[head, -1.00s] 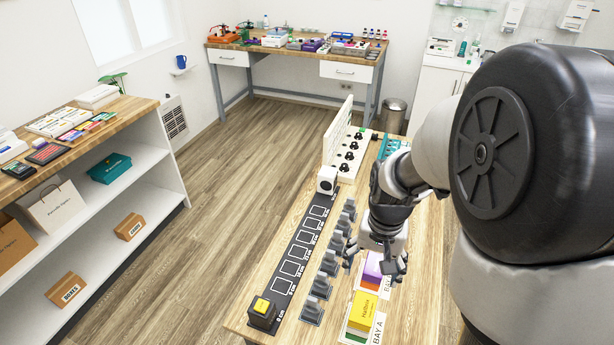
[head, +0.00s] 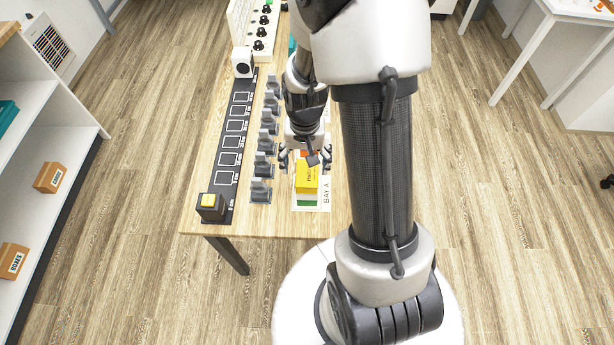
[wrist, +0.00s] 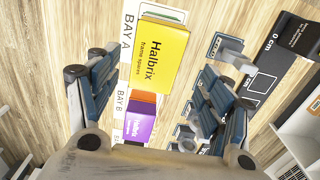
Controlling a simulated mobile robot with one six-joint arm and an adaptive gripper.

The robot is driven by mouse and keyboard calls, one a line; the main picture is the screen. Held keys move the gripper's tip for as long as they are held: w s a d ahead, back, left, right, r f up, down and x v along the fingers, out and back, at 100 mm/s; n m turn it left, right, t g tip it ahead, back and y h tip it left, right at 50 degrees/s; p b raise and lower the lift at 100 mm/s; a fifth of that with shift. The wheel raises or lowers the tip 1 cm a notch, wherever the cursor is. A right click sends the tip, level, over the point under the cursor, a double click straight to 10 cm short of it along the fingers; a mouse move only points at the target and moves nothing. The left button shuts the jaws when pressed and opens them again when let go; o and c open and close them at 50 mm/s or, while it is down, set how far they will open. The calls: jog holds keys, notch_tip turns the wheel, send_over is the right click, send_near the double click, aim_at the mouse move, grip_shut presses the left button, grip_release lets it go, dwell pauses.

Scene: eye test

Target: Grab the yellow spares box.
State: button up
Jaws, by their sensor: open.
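The yellow spares box (head: 307,177), printed "Halbrix frame spares", is at the near end of the workbench at the BAY A label (head: 325,192). Something green (head: 307,198) shows at its near edge; I cannot tell whether it lies under the box. My gripper (head: 305,160) is open and empty, at or above the box's far end in the head view. In the wrist view the yellow box (wrist: 158,52) lies in the gap between the spread fingers (wrist: 160,72), toward the top of the picture. No finger visibly touches it.
A purple box (wrist: 140,122) with orange beside it lies at the BAY B label. A row of grey clamp-like pieces (head: 262,165) stands left of the yellow box. Beyond is a black centimetre strip (head: 231,150) with a yellow-topped block (head: 210,205). Shelves (head: 60,130) stand at left.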

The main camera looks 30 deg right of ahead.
aim_at(307, 173)
jog(key=f+b, duration=0.1)
jog(key=f, duration=0.1)
jog(key=f+b, duration=0.1)
jog(key=f, duration=0.2)
jog(key=shift+s+d+f, duration=0.1)
jog(key=shift+d, duration=0.1)
jog(key=shift+c, duration=0.5)
jog(key=c, duration=1.1)
